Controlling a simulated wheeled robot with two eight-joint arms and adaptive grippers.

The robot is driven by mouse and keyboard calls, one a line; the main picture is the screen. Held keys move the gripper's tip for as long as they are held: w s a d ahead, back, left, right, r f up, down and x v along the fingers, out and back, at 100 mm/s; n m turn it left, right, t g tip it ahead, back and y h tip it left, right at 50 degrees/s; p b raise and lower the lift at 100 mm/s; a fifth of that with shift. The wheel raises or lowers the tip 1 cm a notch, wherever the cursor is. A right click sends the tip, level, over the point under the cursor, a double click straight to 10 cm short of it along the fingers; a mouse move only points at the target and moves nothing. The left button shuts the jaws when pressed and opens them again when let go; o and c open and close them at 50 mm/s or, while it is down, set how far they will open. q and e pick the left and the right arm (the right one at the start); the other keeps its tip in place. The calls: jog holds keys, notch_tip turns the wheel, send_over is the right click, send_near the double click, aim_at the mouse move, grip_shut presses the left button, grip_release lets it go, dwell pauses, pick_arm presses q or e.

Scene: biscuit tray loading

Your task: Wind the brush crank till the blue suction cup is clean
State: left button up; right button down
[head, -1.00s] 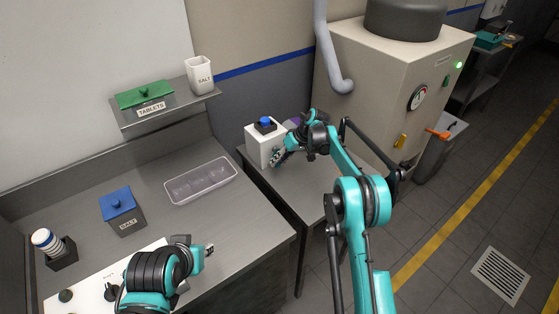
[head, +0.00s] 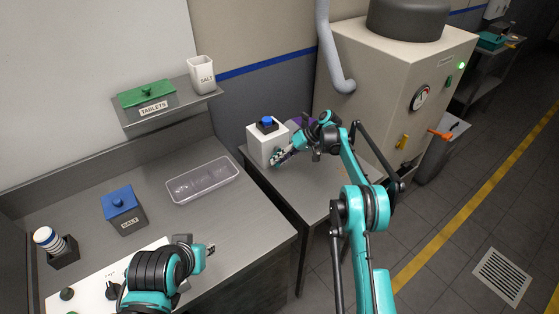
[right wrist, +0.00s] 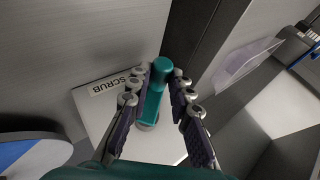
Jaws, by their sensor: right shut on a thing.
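A white box (head: 262,147) stands on the grey side table, with a blue cup-shaped piece (head: 267,121) in a dark holder on its top. I cannot see whether the blue piece is clean. In the right wrist view the box carries a SCRUB label (right wrist: 108,86). My right gripper (head: 275,159) is at the box's right front side. It is shut on the teal crank handle (right wrist: 157,88), which sits between its fingers in the wrist view; the crank arm is mostly hidden. My left gripper (head: 209,248) is over the front of the counter, away from the box, its fingers too small to judge.
A clear tray (head: 202,183), a blue-lidded pot (head: 122,209) and a dark holder with a striped stack (head: 63,251) are on the left counter. A large machine (head: 385,80) stands behind the side table.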

jog(key=c, duration=1.4)
grip_release()
jog(key=shift+o, duration=0.2)
jog(key=v, duration=1.2)
